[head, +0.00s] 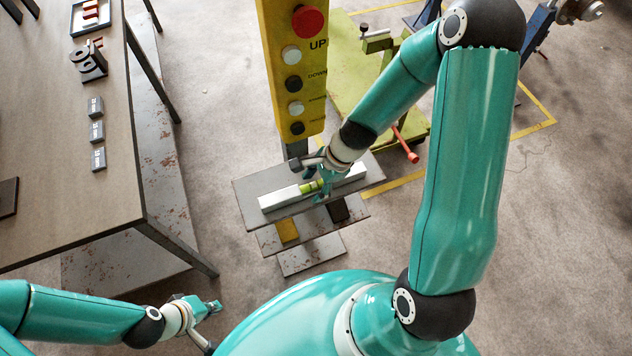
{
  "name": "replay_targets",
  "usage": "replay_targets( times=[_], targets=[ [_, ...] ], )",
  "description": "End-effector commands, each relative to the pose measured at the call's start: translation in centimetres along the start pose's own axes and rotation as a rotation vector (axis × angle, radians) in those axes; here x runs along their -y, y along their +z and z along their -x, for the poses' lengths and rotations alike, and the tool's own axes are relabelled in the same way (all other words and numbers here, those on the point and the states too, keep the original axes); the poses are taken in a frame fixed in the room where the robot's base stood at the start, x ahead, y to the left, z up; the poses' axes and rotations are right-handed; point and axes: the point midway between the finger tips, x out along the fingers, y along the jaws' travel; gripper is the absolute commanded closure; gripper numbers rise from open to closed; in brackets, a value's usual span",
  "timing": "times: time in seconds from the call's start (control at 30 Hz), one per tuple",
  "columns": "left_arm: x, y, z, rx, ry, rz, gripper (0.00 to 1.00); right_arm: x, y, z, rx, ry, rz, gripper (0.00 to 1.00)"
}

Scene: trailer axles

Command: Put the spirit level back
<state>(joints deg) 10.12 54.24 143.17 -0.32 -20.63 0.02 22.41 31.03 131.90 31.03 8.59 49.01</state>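The spirit level (280,198) is a silver bar with a yellow-green vial section. It lies lengthwise along the top shelf of a small grey tiered stand (250,187) in the middle of the head view. My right gripper (322,190) is over the level's middle, beside the vial, and covers part of the bar. Its fingers are small and partly hidden, so I cannot tell whether they grip the bar. My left gripper (213,306) is low at the left, away from the level, with nothing visible in it. Its finger opening is too small to judge.
A brown workbench (60,190) with labelled blocks fills the left. A green wheeled jack (350,75) stands behind. Lower shelves hold a yellow block (287,230) and a dark block (338,210).

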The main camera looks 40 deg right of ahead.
Motion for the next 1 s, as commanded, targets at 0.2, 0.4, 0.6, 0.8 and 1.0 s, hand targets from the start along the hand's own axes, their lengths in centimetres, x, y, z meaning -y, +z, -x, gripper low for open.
replay_targets(
  times=[0.2,0.4,0.6,0.8,1.0],
  targets=[
    [-0.1,0.0,0.2,0.0,0.0,0.0,1.0,0.0,0.1,0.2,0.0,0.0,-0.001,0.42],
    [-0.5,0.0,1.5,0.0,0.0,0.0,1.0,0.1,0.2,2.4,0.0,-0.003,-0.001,0.42],
    [-1.1,0.0,3.2,0.0,0.0,0.0,1.0,0.1,0.2,6.3,-0.001,-0.005,-0.001,0.42],
    [-1.4,0.0,3.9,0.0,0.0,0.0,1.0,0.1,0.0,9.9,-0.002,-0.005,-0.001,0.42],
    [-1.4,0.0,3.9,0.0,0.0,0.0,1.0,0.0,0.0,11.9,-0.001,-0.003,-0.001,0.42]
  ],
)
